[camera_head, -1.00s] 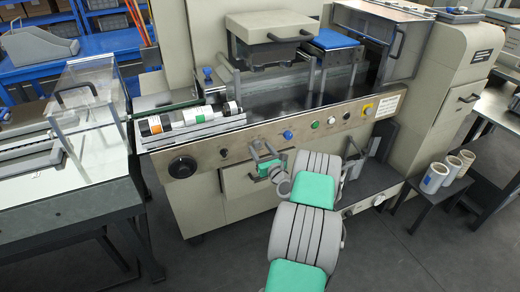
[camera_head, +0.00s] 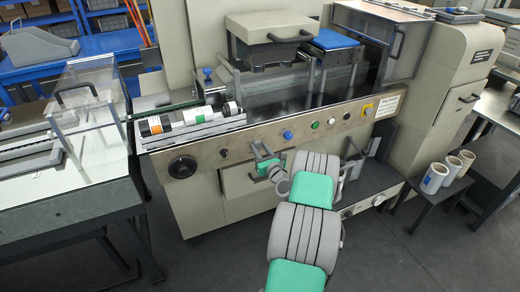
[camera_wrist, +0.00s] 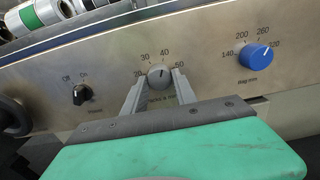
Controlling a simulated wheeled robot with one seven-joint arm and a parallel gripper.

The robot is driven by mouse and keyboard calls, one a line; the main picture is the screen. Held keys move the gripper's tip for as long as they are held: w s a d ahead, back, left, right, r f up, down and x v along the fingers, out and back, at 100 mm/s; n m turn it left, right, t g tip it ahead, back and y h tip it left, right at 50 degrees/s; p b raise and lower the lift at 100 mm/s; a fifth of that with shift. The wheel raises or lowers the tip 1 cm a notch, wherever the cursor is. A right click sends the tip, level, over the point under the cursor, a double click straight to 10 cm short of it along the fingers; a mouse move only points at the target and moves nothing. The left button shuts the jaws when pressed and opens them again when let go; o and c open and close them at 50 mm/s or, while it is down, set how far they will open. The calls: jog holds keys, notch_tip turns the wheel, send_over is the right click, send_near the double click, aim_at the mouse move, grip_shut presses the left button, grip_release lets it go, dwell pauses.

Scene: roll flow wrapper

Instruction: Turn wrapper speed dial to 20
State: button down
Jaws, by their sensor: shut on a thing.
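The wrapper speed dial (camera_wrist: 159,74) is a small grey knob in the middle of the wrist view. Marks 20, 30, 40 and 50 run around it from left to right, and the label below is partly covered. Its pointer seems to face upward near 40, but it is too small to read surely. My gripper (camera_wrist: 160,84) is shut on the dial, with one grey finger on each side. In the head view my gripper (camera_head: 264,160) is at the front panel of the wrapper (camera_head: 205,158), and I cannot make out the dial there.
A blue knob (camera_wrist: 258,57) marked from 140 upward is to the right of the dial. A black on/off switch (camera_wrist: 82,94) is to its left. A black handwheel (camera_head: 182,167) is at the panel's left end. Several rolls (camera_head: 187,118) lie above the panel.

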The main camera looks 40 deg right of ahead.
jog(key=shift+b, duration=0.3)
jog(key=n+b, duration=0.3)
jog(key=n, duration=0.1)
jog(key=shift+f+n, duration=0.15)
jog(key=shift+n, duration=0.15)
jog(key=n+b, duration=0.3)
jog(key=n, duration=0.1)
jog(key=shift+d+n, duration=0.1)
jog(key=shift+n, duration=0.3)
jog(key=n+b, duration=0.5)
jog(key=n, duration=0.1)
jog(key=n+b, duration=0.2)
jog(key=n, duration=0.1)
jog(key=n+b, duration=0.1)
jog(key=shift+r+b, duration=0.25)
jog(key=shift+b, duration=0.05)
jog(key=shift+n, duration=0.4)
jog(key=c, duration=1)
grip_release()
